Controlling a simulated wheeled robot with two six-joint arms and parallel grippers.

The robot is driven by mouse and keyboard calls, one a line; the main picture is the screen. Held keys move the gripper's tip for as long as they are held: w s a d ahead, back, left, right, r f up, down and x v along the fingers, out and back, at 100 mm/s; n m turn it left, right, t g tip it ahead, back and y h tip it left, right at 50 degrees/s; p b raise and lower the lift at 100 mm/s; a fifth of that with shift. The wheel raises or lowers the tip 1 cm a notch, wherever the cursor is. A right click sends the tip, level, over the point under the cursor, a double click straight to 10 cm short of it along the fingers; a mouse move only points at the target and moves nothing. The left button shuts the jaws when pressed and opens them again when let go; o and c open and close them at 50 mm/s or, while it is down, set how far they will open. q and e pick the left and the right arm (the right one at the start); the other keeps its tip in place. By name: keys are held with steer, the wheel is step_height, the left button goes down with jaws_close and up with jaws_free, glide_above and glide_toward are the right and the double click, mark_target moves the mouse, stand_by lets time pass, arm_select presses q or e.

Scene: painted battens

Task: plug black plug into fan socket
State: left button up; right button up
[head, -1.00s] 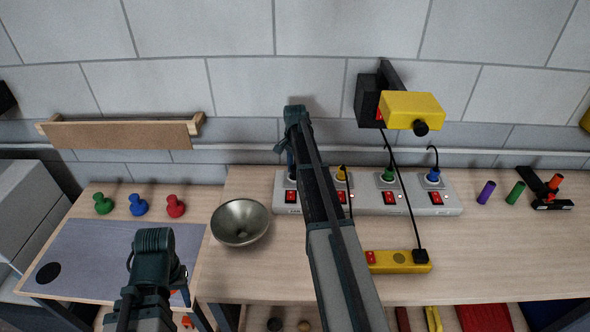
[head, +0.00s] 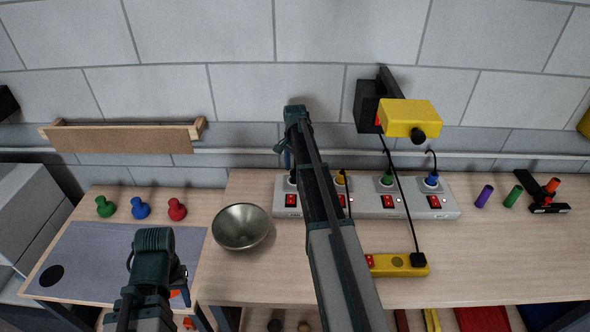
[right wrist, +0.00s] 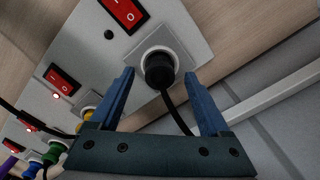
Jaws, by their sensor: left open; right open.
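A black plug (right wrist: 160,70) with a black cord stands at the round grey socket (right wrist: 150,50) at one end of the grey power strip (right wrist: 190,25). How deep it sits cannot be told. My right gripper (right wrist: 160,88) is open, its blue fingers on either side of the plug. In the head view the right gripper (head: 289,155) is over the strip's left end, and my arm hides part of it. The lamp beside this socket's red switch is dark; the neighbouring lamps are lit. Socket labels are not readable. My left gripper (head: 180,285) is open over the left table.
Yellow, green and blue plugs (head: 431,180) stand in the grey strip's other sockets. A yellow strip (head: 385,263) with another black plug (head: 418,259) lies in front. A metal bowl (head: 240,227) stands left of my right arm. A yellow-black box (head: 408,117) juts from the wall.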

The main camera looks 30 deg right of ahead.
step_height(320, 180, up, 12)
steer(key=p, duration=1)
steer(key=shift+f+p, duration=0.2)
steer(key=shift+p, duration=0.15)
